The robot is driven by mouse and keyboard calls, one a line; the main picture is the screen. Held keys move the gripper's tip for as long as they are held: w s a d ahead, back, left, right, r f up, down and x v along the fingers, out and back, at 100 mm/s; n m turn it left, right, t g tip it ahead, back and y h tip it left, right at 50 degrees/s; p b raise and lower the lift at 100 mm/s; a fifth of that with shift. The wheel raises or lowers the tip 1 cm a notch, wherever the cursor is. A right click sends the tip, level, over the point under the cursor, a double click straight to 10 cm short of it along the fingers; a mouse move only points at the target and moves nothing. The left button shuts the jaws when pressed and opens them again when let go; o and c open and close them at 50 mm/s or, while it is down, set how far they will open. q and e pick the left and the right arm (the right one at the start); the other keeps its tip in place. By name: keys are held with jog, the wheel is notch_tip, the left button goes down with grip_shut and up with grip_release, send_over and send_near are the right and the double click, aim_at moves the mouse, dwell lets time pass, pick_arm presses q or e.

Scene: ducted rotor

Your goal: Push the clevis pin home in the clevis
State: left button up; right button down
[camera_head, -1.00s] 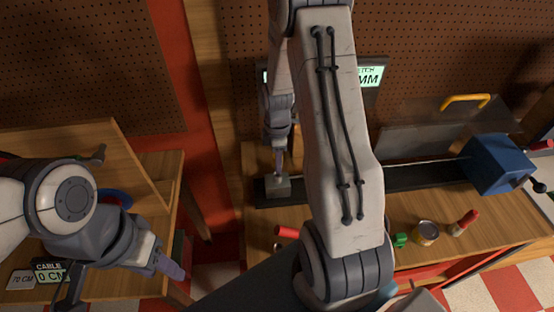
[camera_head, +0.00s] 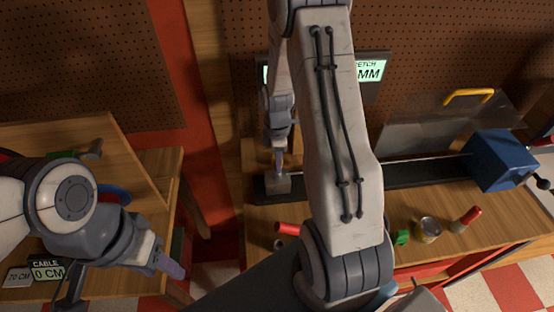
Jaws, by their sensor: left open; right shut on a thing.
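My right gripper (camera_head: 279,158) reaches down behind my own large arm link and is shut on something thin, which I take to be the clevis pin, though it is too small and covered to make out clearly. Right below its fingertips stands a small grey block (camera_head: 278,184), likely the clevis, at the left end of a black rail. I cannot tell how deep the pin sits in it. My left gripper (camera_head: 172,268) is at the lower left, open and empty, away from the clevis.
The black rail (camera_head: 420,173) runs right to a blue box (camera_head: 497,160). A clear guard with a yellow handle (camera_head: 468,96) stands behind. A red cylinder (camera_head: 287,228), a green piece (camera_head: 401,237), a can (camera_head: 429,229) and a red-tipped bottle (camera_head: 466,219) lie in front. A cable display (camera_head: 48,270) is at left.

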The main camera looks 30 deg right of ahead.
jog(key=shift+f+b, duration=0.7)
jog(key=shift+f, duration=0.35)
jog(key=shift+r, duration=0.1)
jog(key=shift+c, duration=2.1)
grip_release()
notch_tip(320, 180, up, 10)
jog(key=shift+r+b, duration=0.25)
jog(key=shift+b, duration=0.85)
jog(key=s+a+r+m+b, duration=0.1)
jog(key=s+a, duration=0.2)
jog(key=a, duration=0.6)
jog(key=s+a+r+m+b, duration=0.15)
jog(key=s+a, duration=0.25)
jog(key=a, duration=0.5)
jog(key=s+a+m+b, duration=0.1)
jog(key=s+a, duration=0.3)
jog(key=s, duration=0.3)
jog(key=s+a+f+m+y+b, duration=0.1)
jog(key=s+a+m, duration=0.1)
jog(key=s+a, duration=0.2)
jog(key=s, duration=0.3)
jog(key=shift+f, duration=0.2)
